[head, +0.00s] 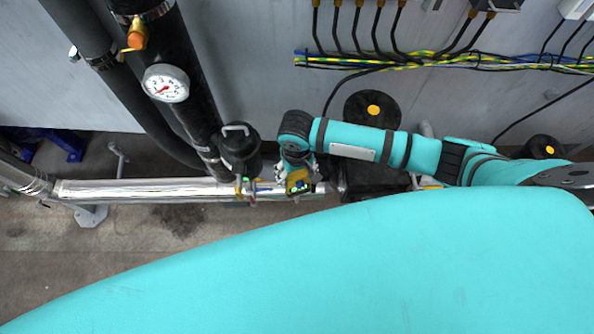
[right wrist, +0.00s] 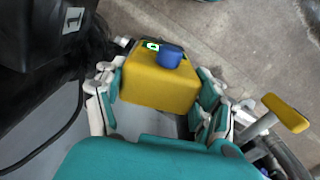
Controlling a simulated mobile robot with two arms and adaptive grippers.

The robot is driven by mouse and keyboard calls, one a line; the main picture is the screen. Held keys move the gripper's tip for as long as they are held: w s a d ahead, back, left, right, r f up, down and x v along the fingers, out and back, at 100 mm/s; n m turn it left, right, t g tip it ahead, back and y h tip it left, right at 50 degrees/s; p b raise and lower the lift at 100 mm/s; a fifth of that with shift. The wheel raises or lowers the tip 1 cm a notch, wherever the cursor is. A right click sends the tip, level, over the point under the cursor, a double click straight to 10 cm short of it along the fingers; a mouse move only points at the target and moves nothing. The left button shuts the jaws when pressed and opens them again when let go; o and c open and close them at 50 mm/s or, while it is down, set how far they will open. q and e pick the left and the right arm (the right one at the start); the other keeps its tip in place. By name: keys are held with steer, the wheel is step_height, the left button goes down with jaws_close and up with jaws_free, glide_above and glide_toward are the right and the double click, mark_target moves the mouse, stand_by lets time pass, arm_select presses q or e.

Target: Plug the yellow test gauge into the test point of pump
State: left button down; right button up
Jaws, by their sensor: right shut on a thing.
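The yellow test gauge (right wrist: 150,88) is a boxy yellow body with a blue knob and a small green-white display on its top in the right wrist view. It also shows small in the head view (head: 297,186), in front of the silver pipe. My right gripper (right wrist: 160,82) has its fingers on both sides of the gauge and is shut on it. In the head view the right gripper (head: 296,180) hangs over the pipe. A black housing marked 1 (right wrist: 28,55) stands left of the gauge; I cannot tell whether it is the pump. I cannot make out the test point. My left gripper is not in view.
A silver pipe (head: 150,190) runs across the floor. Black vertical pipes carry a white dial gauge (head: 165,83). A black cylindrical part (head: 240,148) stands just left of my right gripper. A yellow handle (right wrist: 286,112) is close to the right fingers. Cables (head: 440,62) run along the wall.

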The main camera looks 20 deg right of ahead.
steer(key=shift+f+b, duration=0.3)
steer(key=shift+f, duration=0.8)
steer(key=o, duration=1.5)
steer(key=shift+o, duration=0.2)
step_height(320, 180, up, 12)
